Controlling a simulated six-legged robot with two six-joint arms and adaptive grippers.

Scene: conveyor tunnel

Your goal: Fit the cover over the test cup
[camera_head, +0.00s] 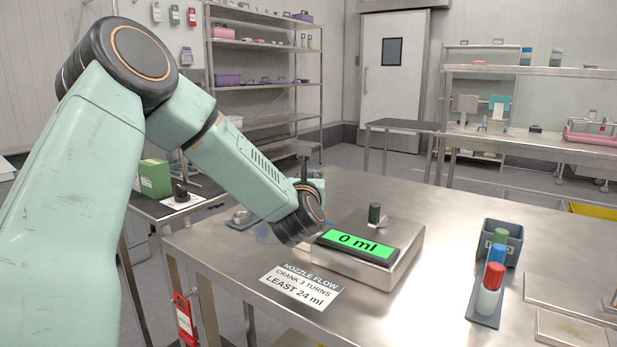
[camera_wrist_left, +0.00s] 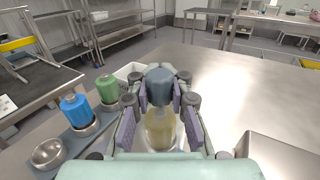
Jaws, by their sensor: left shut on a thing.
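My left arm comes in from the left in the head view, and its gripper is hidden behind its own wrist, low over the steel table. In the left wrist view my left gripper (camera_wrist_left: 160,118) is shut on a translucent yellowish bottle (camera_wrist_left: 160,135) with a dark blue-grey top (camera_wrist_left: 159,80). The purple pads stand on both sides of it. I cannot tell a test cup or its cover for certain. A rounded metal cup or dome (camera_wrist_left: 48,153) sits at lower left in the wrist view. My right gripper is not in view.
A rack with green, blue and red bottles (camera_head: 494,274) stands right. Blue (camera_wrist_left: 77,110) and green (camera_wrist_left: 107,88) bottles stand left of my gripper.

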